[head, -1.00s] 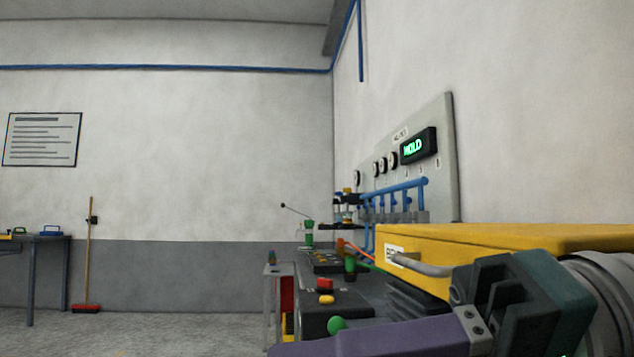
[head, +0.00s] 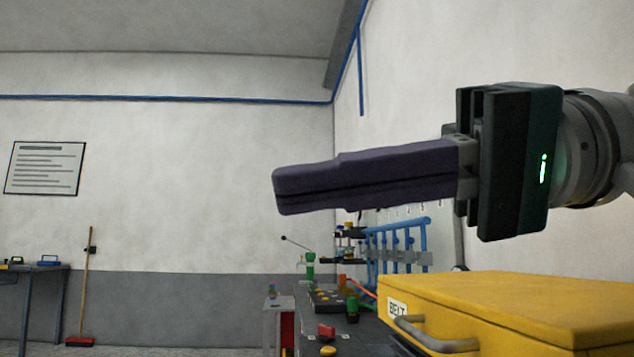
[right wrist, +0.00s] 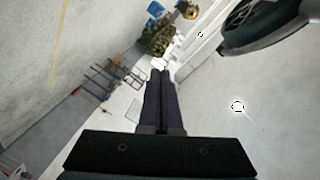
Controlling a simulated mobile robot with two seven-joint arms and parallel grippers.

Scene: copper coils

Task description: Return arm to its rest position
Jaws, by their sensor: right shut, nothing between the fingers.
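My right gripper (head: 275,192) comes in from the right in the head view, raised above the yellow box. Its two long purple fingers lie together, pointing left, with nothing between them. In the right wrist view the same fingers (right wrist: 161,72) are side by side and shut. The gripper touches nothing that I can see. It hides most of the wall panel and its display. My left gripper is in neither view.
A yellow box (head: 500,300) with a grey handle stands below my right gripper. Behind it is a dark bench with buttons (head: 327,330) and blue pipes (head: 400,235). A broom (head: 84,290) and a table (head: 38,268) stand far left. The air left of the fingers is clear.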

